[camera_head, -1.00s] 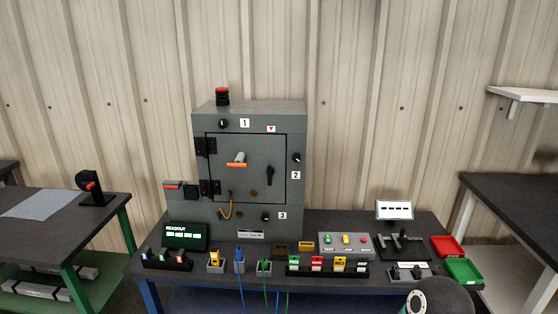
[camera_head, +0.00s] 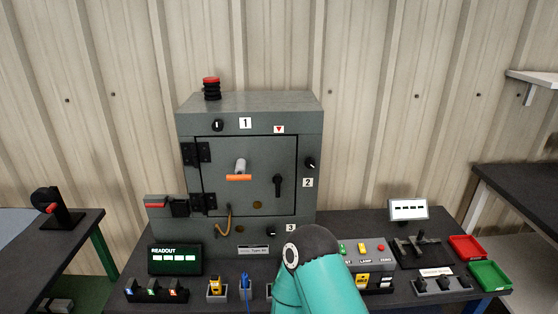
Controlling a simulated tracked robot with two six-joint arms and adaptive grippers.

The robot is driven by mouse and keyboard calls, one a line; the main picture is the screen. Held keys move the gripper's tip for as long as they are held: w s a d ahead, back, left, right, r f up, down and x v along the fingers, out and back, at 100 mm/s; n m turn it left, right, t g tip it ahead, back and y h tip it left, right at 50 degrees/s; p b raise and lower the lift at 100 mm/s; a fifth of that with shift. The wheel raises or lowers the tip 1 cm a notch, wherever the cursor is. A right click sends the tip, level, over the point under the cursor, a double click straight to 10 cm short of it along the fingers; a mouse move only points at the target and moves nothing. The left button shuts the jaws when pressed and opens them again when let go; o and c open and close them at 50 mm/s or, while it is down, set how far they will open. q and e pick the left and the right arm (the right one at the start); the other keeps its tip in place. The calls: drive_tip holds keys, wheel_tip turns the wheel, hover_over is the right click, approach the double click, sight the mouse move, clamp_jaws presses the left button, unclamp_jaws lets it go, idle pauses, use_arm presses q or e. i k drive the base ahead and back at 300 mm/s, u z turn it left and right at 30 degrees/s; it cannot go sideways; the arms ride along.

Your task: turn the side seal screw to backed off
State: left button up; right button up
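The grey enclosure (camera_head: 192,235) stands on the bench with its door (camera_head: 217,195) shut. The side screw is likely the small black knob (camera_head: 311,163) on the right of the front, above label 2 (camera_head: 308,183). Its pale mark looks tilted, but it is too small to read its setting. Similar black knobs sit by label 1 (camera_head: 217,125) and label 3 (camera_head: 270,230). A teal and black link of my arm rises from the bottom centre, in front of the bench. Neither gripper shows, and nothing of mine visibly touches the side knob.
The door has an orange-ended handle (camera_head: 239,177) and a black latch (camera_head: 278,186). A red-topped stack light (camera_head: 212,88) stands on the enclosure. A readout (camera_head: 175,259), a button box (camera_head: 375,249), and red (camera_head: 467,248) and green (camera_head: 490,275) trays share the bench. My arm hides part of the bench front.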

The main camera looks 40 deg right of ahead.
sight(309, 163)
drive_tip(key=z, duration=0.2)
drive_tip(key=i, duration=0.85)
drive_tip(key=z, duration=0.6)
